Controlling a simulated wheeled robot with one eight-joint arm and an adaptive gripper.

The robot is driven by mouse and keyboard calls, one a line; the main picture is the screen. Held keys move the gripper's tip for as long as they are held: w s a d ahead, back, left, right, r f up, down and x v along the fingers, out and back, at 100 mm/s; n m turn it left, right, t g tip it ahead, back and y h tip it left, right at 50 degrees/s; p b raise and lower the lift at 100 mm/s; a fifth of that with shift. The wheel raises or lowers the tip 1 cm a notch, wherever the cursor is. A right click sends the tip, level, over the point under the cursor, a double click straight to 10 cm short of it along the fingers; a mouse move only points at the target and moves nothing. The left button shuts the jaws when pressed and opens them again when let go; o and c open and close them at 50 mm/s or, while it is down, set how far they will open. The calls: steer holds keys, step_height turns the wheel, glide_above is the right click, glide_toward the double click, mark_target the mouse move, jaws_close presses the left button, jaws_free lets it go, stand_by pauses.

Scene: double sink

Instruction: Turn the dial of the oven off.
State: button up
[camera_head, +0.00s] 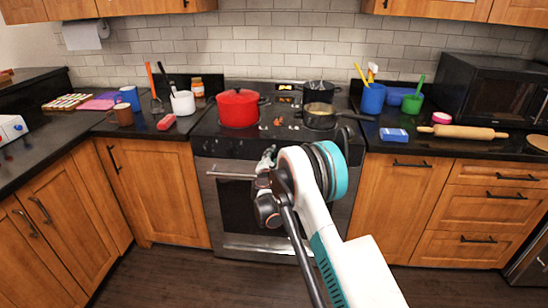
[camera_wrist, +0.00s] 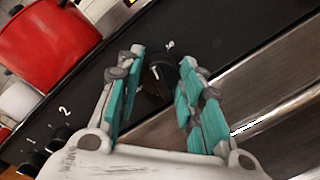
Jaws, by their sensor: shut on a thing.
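The oven (camera_head: 230,210) stands in the middle of the counter, with a dark front panel and a steel door handle. My gripper (camera_head: 267,160) is at the panel's front, right of the red pot in the head view. In the wrist view my gripper (camera_wrist: 162,65) has its teal-padded fingers on either side of a black dial (camera_wrist: 158,80) and is shut on it. The dial is dark on dark, so its pointer angle is hard to tell. A small white mark sits just above it. In the head view, my gripper and arm hide the dial.
More black knobs (camera_wrist: 62,134) sit along the panel at lower left, with printed numbers 1 and 2. A red pot (camera_head: 238,108) and a pan (camera_head: 320,115) stand on the cooktop. The oven door handle (camera_head: 230,175) runs below the panel. The floor in front is clear.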

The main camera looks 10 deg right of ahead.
steer(key=shift+a+n, duration=0.1)
steer(key=shift+n, duration=1.4)
steer(key=o, duration=1.1)
steer(key=shift+f, duration=0.1)
steer(key=shift+c, duration=0.2)
steer(key=v, duration=1.2)
